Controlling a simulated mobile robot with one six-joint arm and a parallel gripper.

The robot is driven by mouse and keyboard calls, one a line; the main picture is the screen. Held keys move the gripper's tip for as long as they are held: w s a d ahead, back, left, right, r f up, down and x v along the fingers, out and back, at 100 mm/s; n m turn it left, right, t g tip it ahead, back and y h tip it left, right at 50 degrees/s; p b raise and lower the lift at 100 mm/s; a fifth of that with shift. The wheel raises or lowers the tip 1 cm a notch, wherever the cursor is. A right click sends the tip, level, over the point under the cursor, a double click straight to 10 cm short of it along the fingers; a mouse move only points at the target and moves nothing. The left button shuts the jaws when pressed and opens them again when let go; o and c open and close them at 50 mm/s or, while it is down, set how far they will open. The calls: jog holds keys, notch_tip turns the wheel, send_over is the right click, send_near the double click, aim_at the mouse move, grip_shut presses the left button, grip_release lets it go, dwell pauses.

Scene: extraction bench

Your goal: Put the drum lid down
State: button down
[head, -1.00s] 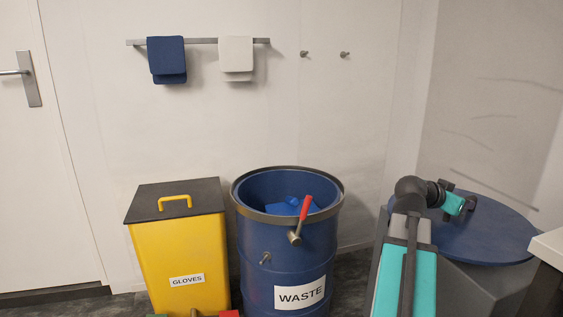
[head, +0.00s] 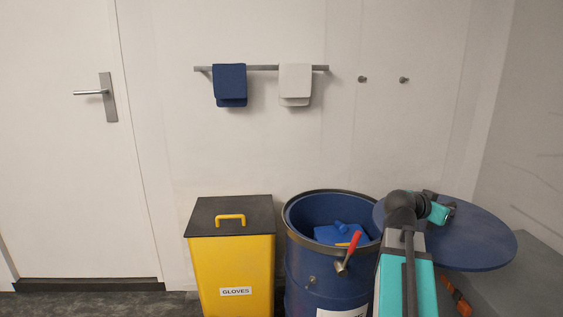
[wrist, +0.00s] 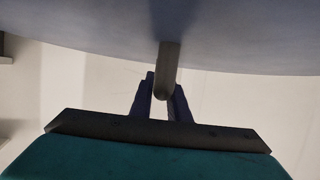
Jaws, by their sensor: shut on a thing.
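The drum lid (head: 475,240) is a large flat blue disc at the right of the head view. My gripper (head: 440,207) is shut on its grip and holds it up, roughly level. In the wrist view the two dark fingers (wrist: 160,92) close around a grey handle (wrist: 169,62) on the lid's blue face (wrist: 80,28). The blue waste drum (head: 303,270) stands open to the left of the lid, with blue items (head: 335,233) inside. The lid's left edge overlaps the drum's right rim in the picture; the height between them is unclear.
A yellow gloves bin (head: 235,270) with a dark top stands left of the drum. A red-handled lever (head: 354,243) sits on the drum's rim. A grey surface (head: 535,262) lies at the right, partly behind the lid. Two cloths hang on a wall rail (head: 262,68).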

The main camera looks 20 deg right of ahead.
jog(key=w+a+r+n+t+p, duration=0.1)
jog(key=w+a+p, duration=0.1)
jog(key=w+a, duration=0.1)
jog(key=w+a+r+n+t+p, duration=0.1)
jog(key=w+a+r+p, duration=0.1)
jog(key=w+a, duration=0.2)
jog(key=w+a+r+n+t+y+p, duration=0.1)
jog(key=w+a+p, duration=0.2)
jog(key=w+a, duration=0.1)
jog(key=shift+w+a+r+t, duration=0.2)
jog(key=shift+w+r+t, duration=0.05)
jog(key=shift+r+t, duration=0.15)
jog(key=w+a+r+n+t+y+p, duration=0.2)
jog(key=w+a+r+n+y+p, duration=0.2)
jog(key=a, duration=1)
jog(key=w+a+r+n+t+y+p, duration=0.3)
jog(key=w+a, duration=0.5)
jog(key=a, duration=0.6)
jog(key=w+a+r+n+t+y+p, duration=0.2)
jog(key=w+a+r+n+y+p, duration=0.3)
jog(key=a+p, duration=0.4)
jog(key=w+a+r+n, duration=0.1)
jog(key=a, duration=0.5)
jog(key=shift+r+t+y, duration=0.35)
jog(key=shift+t+y, duration=0.05)
jog(key=shift+s, duration=0.2)
